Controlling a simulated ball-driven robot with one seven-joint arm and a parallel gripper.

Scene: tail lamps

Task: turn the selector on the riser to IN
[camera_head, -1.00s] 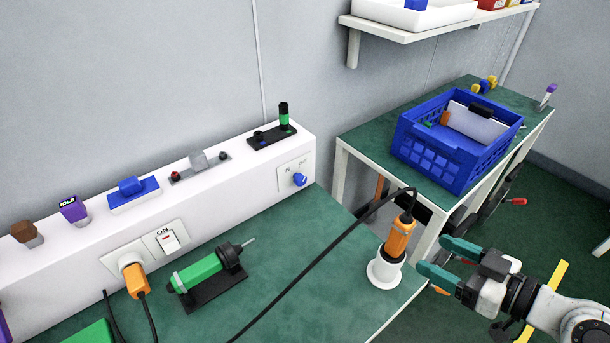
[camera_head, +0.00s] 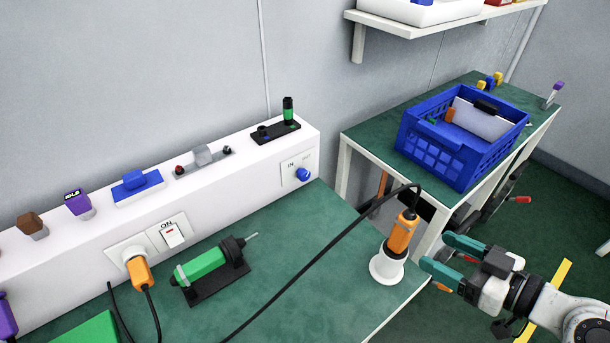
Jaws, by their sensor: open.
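The selector (camera_head: 303,175) is a blue knob on a white plate (camera_head: 291,168) on the front face of the white riser (camera_head: 230,192), near its right end. The plate reads IN at its upper left, with a fainter label at its upper right. The knob's pointing direction is too small to tell. My gripper (camera_head: 443,257) has teal fingers, spread apart and empty. It is at the lower right, beyond the bench's right edge, well to the right of and below the selector in the picture.
An orange-handled tool (camera_head: 402,234) stands in a white holder (camera_head: 387,266) between my gripper and the selector, its black cable crossing the bench. A green tool (camera_head: 205,266) lies on a black stand. A blue crate (camera_head: 440,165) sits on the far table. Bench below the selector is clear.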

